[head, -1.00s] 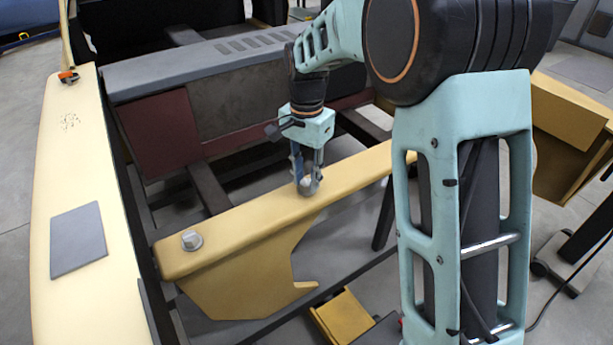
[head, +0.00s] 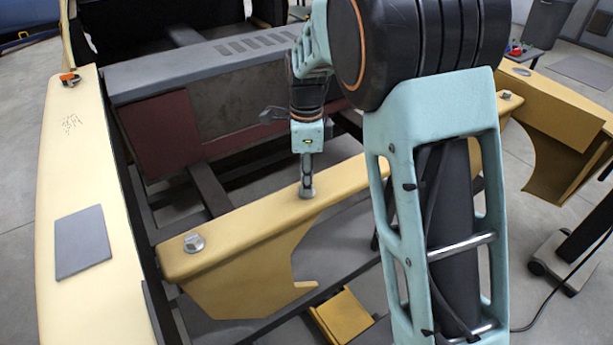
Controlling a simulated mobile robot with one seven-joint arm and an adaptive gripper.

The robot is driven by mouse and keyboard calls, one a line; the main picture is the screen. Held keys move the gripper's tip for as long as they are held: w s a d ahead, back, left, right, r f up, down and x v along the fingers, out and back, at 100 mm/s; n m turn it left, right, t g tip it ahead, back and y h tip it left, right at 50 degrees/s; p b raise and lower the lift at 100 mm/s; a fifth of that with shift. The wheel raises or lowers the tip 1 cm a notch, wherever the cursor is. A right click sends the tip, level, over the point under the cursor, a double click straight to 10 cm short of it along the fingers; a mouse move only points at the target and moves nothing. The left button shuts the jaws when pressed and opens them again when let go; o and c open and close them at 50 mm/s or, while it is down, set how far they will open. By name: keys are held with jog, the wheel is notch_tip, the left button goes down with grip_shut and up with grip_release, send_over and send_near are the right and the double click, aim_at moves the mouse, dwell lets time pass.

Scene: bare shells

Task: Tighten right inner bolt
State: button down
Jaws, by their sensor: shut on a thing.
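My gripper (head: 306,190) points straight down onto the top of the yellow beam (head: 256,226), about midway along its visible length. Its fingers are seen edge-on and are shut on a bolt at the beam's surface. That bolt is almost wholly hidden by the fingers. A grey hex bolt (head: 194,243) stands on the beam's left end, clear of my gripper. Another small bolt (head: 506,95) shows at the beam's far right, beyond my arm. Part of the beam between is hidden behind my arm.
A cream panel (head: 105,190) with a grey plate (head: 82,242) runs along the left. A grey-topped housing (head: 200,66) lies behind the beam. A yellow box (head: 342,317) sits low in front. More yellow bodywork (head: 560,120) is at the right.

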jog(key=shift+w+a+r+m+p, duration=0.1)
jog(key=shift+r+m+p, duration=0.1)
jog(key=shift+m, duration=0.6)
jog(key=shift+w+r+m+p, duration=0.1)
jog(key=shift+m+p, duration=0.1)
jog(key=shift+m, duration=0.6)
jog(key=shift+f, duration=0.1)
jog(key=c, duration=1.9)
grip_release()
jog(key=o, duration=0.3)
jog(key=shift+s+f, duration=0.1)
notch_tip(320, 180, up, 12)
